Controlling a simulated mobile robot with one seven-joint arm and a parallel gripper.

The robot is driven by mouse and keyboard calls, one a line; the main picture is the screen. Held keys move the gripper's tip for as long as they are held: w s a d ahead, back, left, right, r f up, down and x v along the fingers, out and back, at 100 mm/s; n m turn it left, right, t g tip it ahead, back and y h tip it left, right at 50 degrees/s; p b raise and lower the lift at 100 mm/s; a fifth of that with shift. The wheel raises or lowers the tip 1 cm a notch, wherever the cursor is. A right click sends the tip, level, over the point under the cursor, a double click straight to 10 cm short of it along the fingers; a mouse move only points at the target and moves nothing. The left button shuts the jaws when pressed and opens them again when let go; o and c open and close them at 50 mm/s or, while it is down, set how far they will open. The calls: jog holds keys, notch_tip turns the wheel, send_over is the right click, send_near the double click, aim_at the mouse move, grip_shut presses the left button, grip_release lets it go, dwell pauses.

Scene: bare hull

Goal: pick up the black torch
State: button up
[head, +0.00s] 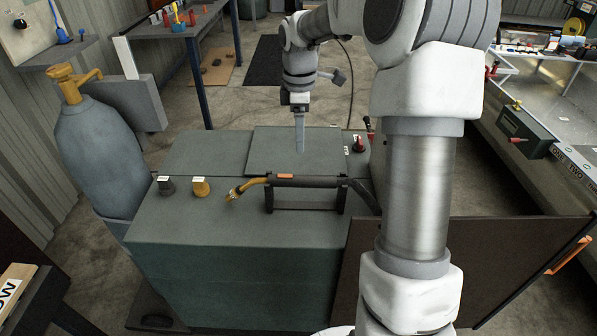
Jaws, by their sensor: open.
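The black torch (318,182) lies across a dark bracket (306,208) on top of a green cabinet (225,258). It has a dark handle, an orange piece on top, and a bent yellow neck with its tip pointing left. A dark hose leaves its right end and passes behind my arm. My gripper (300,150) points down behind the torch in this view, over the raised grey-green plate on the cabinet. It appears apart from the torch and holds nothing visible. From this side its fingers overlap, so the gap between them is hidden.
A grey-green cylinder with a yellow valve (90,150) stands left of the cabinet. Two knobs, black and yellow (200,187), stick up left of the torch. A dark brown panel (485,275) stands at the front right. My arm hides part of the cabinet's right side.

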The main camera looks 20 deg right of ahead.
aim_at(302, 186)
notch_tip(302, 186, down, 13)
jog(key=shift+d+r+b, duration=0.1)
jog(key=shift+b, duration=0.35)
jog(key=f, duration=0.4)
jog(key=shift+s+d+f, duration=0.1)
jog(key=shift+s+f, duration=0.05)
jog(key=shift+s, duration=0.2)
jog(key=shift+f, duration=0.4)
grip_shut()
